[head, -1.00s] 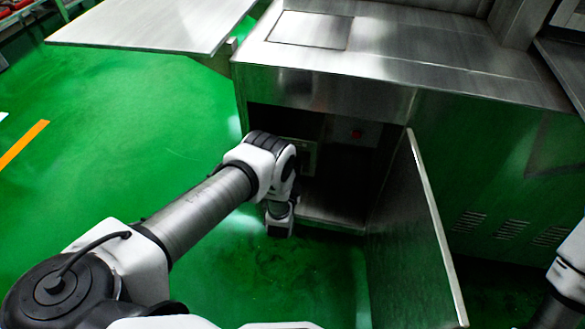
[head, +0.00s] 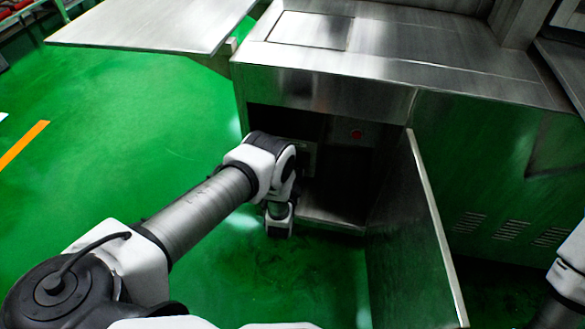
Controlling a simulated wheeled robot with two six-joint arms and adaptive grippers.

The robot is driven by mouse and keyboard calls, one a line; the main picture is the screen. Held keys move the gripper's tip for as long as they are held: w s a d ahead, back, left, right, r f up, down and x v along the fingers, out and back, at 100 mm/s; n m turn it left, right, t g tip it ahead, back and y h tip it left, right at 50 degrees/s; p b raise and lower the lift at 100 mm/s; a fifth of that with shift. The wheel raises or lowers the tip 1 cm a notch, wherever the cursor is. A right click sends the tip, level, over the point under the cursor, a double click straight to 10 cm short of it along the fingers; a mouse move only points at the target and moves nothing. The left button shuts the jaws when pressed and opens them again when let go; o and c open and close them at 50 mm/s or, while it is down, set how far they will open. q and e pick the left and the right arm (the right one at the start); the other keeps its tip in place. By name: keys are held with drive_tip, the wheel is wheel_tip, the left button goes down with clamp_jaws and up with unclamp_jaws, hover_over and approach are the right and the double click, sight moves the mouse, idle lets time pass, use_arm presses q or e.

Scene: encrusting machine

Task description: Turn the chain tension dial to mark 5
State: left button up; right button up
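The open cabinet (head: 330,219) of the steel machine is at the centre of the head view, and its inside is dark. A pale panel edge (head: 308,158) shows inside it, mostly covered by my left arm. A small red part (head: 357,134) sits on the back wall, to the right of that panel. I cannot make out the chain tension dial or its marks. My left arm reaches from the lower left to the cabinet opening, with its wrist in front of the opening's left side. The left gripper's fingers do not show. Only a piece of my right arm shows at the right edge, without its gripper.
The cabinet door (head: 422,240) stands open, to the right of the opening. A steel worktop (head: 400,55) lies above the cabinet. A flat steel table (head: 150,25) juts out at upper left. The green floor (head: 110,130) is clear on the left.

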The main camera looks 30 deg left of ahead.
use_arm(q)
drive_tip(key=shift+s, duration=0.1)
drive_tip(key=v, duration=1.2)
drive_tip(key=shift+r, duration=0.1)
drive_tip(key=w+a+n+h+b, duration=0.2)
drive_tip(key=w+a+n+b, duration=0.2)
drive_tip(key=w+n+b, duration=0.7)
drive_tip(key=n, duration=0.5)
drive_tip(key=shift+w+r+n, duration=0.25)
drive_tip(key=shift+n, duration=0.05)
